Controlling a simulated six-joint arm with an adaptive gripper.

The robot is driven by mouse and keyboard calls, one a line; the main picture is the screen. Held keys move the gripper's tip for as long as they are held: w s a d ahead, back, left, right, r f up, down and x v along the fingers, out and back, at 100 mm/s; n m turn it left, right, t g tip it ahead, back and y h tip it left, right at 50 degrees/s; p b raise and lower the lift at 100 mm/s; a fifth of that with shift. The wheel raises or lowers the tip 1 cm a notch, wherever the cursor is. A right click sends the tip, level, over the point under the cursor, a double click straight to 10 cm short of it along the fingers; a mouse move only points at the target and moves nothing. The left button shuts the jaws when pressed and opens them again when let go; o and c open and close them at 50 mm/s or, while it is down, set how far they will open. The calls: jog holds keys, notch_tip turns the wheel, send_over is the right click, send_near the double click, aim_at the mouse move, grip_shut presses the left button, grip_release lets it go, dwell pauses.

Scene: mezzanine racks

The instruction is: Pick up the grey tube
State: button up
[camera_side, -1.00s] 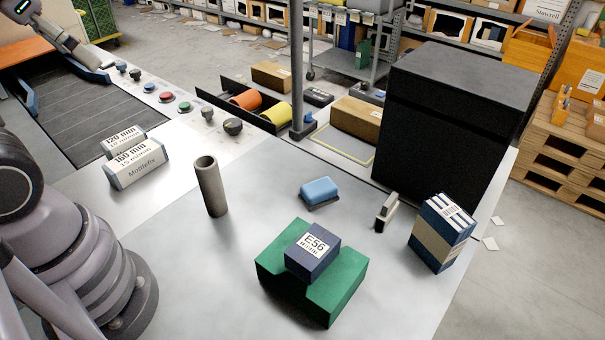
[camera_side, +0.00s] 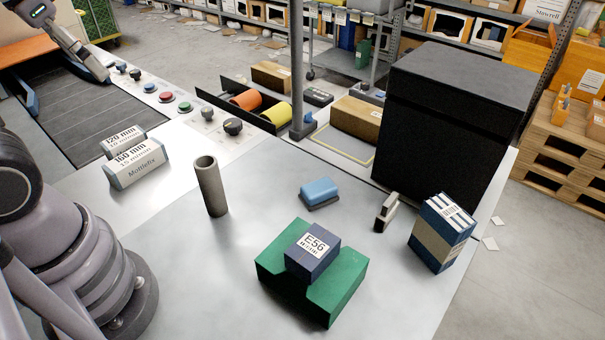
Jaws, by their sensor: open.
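The grey tube (camera_side: 211,187) stands upright on the light metal table, left of the middle in the side view. Its open top end shows, and nothing touches it. My gripper (camera_side: 88,62) is at the upper left, above the far end of the dark conveyor, well apart from the tube. It is small and its fingers are hard to make out; it looks open, and I see nothing held in it.
White boxes (camera_side: 139,167) lie left of the tube. A blue sponge-like block (camera_side: 319,191), a green block (camera_side: 341,285) bearing a dark blue box (camera_side: 313,249), a blue-and-tan box (camera_side: 441,234) and a large black box (camera_side: 452,125) stand to the right. Knobs (camera_side: 233,126) line the back edge.

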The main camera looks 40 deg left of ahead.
jog(key=w+f+m+g+y, duration=0.4)
jog(key=f+g, duration=0.2)
jog(key=f, duration=0.2)
jog(key=m+t+y, duration=0.4)
jog(key=m+y, duration=0.7)
jog(key=m, duration=0.2)
send_over(210, 185)
jog(key=s+d, duration=0.3)
notch_tip(210, 185, down, 15)
jog(key=f+m+t, duration=0.4)
jog(key=f+t, duration=0.1)
jog(key=d+f+m+t, duration=0.1)
jog(key=f+m+t, duration=0.1)
jog(key=f+m, duration=0.1)
jog(key=shift+f, duration=0.1)
jog(key=shift+f+m+t+h, duration=0.25)
jog(key=shift+m+t+h, duration=0.05)
jog(key=shift+t, duration=0.1)
jog(key=x, duration=0.7)
jog(key=shift+w+a+f, duration=0.1)
jog(key=shift+w+a, duration=0.05)
jog(key=c, duration=1.2)
jog(key=shift+c, duration=0.2)
